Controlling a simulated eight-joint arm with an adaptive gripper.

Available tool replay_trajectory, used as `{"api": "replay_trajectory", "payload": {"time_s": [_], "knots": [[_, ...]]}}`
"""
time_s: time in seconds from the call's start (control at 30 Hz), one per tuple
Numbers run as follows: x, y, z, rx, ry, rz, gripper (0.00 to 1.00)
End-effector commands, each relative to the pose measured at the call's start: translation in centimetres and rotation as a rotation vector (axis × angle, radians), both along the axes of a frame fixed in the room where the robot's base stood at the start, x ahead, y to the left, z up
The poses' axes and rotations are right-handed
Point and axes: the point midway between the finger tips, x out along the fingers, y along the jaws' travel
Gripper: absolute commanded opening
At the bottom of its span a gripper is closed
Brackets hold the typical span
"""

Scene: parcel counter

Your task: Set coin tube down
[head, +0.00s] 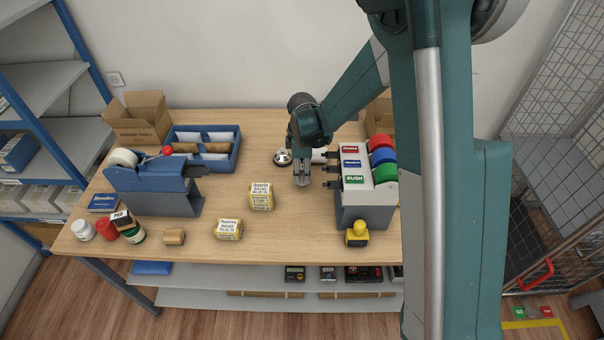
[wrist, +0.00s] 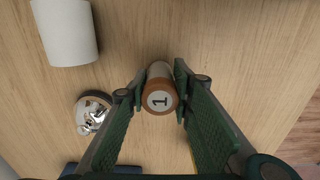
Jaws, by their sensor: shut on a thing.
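In the head view my gripper (head: 301,180) is low over the wooden counter (head: 285,220), left of the label roll dispenser (head: 366,185). The tube itself is hard to make out there. I cannot tell whether its lower end touches the counter.
A desk bell (head: 283,157) stands just left of my gripper; it also shows in the wrist view (wrist: 92,113) near a white cylinder (wrist: 65,32). A blue tray (head: 232,160) stands behind left. Counter between is clear.

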Motion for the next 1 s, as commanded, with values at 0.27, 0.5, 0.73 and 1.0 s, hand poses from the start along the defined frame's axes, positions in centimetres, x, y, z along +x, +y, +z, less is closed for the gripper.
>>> {"api": "replay_trajectory", "payload": {"time_s": [0.27, 0.5, 0.73, 1.0], "knots": [[0.0, 0.0, -0.3, 0.000, 0.000, 0.000, 0.33], [0.0, 0.0, -0.3, 0.000, 0.000, 0.000, 0.38], [0.0, 0.0, -0.1, 0.000, 0.000, 0.000, 0.38], [0.0, 0.0, 1.2, 0.000, 0.000, 0.000, 0.38]]}}
